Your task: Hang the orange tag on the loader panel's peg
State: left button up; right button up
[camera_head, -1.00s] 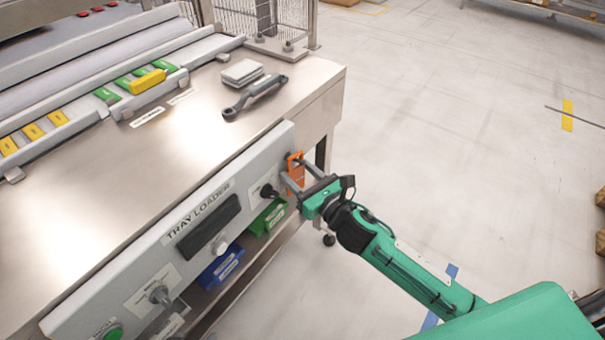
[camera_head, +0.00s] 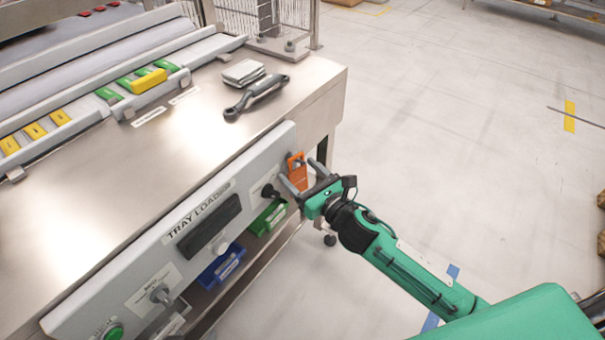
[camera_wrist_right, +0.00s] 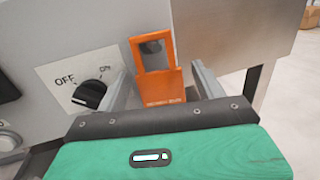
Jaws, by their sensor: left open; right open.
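The orange tag (camera_head: 298,182) is at the right end of the loader panel (camera_head: 150,262), upright against its face. In the right wrist view the tag (camera_wrist_right: 160,87) has a large window with the dark round peg (camera_wrist_right: 151,47) showing inside it, near the window's top. The tag appears to hang on the peg. My right gripper (camera_head: 298,171) is open in front of the tag. In the right wrist view its fingers (camera_wrist_right: 160,74) stand apart on either side of the tag, with gaps. My left gripper is not in view.
A black OFF/ON knob (camera_wrist_right: 89,94) sits close left of the tag. Green (camera_head: 267,217) and blue (camera_head: 221,264) bins stand below the panel. A dark wrench-like tool (camera_head: 255,97) lies on the metal table top (camera_head: 190,130). The floor to the right is open.

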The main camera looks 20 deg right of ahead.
jog(key=shift+s+a, duration=0.1)
jog(key=shift+s+f, duration=0.1)
jog(key=shift+s, duration=0.45)
pick_arm(q)
jog(key=shift+w+d+t+h+b, duration=0.4)
jog(key=shift+d+t, duration=0.1)
jog(key=shift+d, duration=0.2)
pick_arm(e)
jog(key=r+v, duration=0.1)
jog(key=v, duration=1.1)
jog(key=shift+s+d+f, duration=0.2)
jog(key=shift+d+f, duration=0.1)
jog(key=shift+d, duration=0.15)
pick_arm(q)
jog(key=shift+s+f, duration=0.1)
jog(key=shift+f, duration=0.05)
